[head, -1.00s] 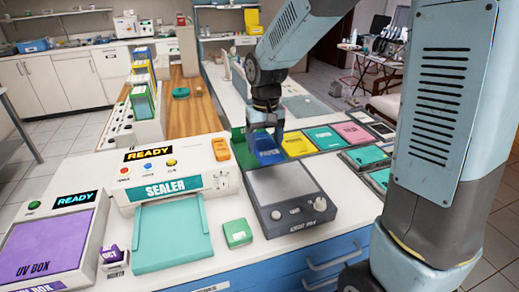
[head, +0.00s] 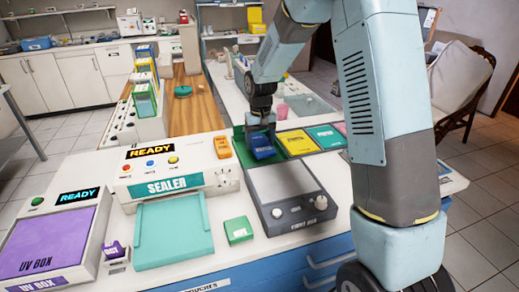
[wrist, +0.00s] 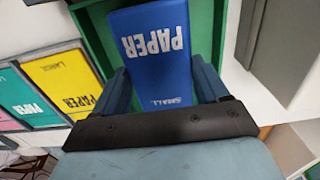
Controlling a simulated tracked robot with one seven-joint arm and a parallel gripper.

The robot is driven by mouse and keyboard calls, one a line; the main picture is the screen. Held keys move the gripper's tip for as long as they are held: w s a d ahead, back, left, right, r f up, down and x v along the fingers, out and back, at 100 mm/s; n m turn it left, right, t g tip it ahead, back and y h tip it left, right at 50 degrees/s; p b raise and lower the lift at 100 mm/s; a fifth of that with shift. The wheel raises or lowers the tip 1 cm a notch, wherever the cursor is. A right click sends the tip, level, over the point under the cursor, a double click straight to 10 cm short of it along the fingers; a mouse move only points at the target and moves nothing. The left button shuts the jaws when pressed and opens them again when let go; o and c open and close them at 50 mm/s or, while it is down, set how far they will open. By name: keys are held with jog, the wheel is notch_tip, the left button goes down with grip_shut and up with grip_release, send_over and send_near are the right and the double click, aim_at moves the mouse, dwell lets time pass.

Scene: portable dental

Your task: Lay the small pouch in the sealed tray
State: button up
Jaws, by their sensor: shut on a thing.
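The small pouch is a blue packet (head: 262,147) marked PAPER and SMALL; it also shows in the wrist view (wrist: 155,55). My gripper (head: 262,132) is shut on it, with one finger at each side of it in the wrist view. The pouch looks tilted, inside or just above a green tray (head: 239,152). The tray's green wall (wrist: 205,30) shows behind and beside the pouch in the wrist view. I cannot tell whether the pouch touches the tray floor. No label saying sealed is readable on any tray.
A yellow pouch (head: 297,142) and a teal pouch (head: 327,136) lie right of the green tray. A grey device with knobs (head: 292,190) stands in front.

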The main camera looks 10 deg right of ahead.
aim_at(260, 142)
jog(key=shift+w+f, duration=0.45)
jog(key=shift+f, duration=1.65)
jog(key=o, duration=1.2)
jog(key=shift+f, duration=0.1)
jog(key=shift+c, duration=0.2)
jog(key=shift+a, duration=0.1)
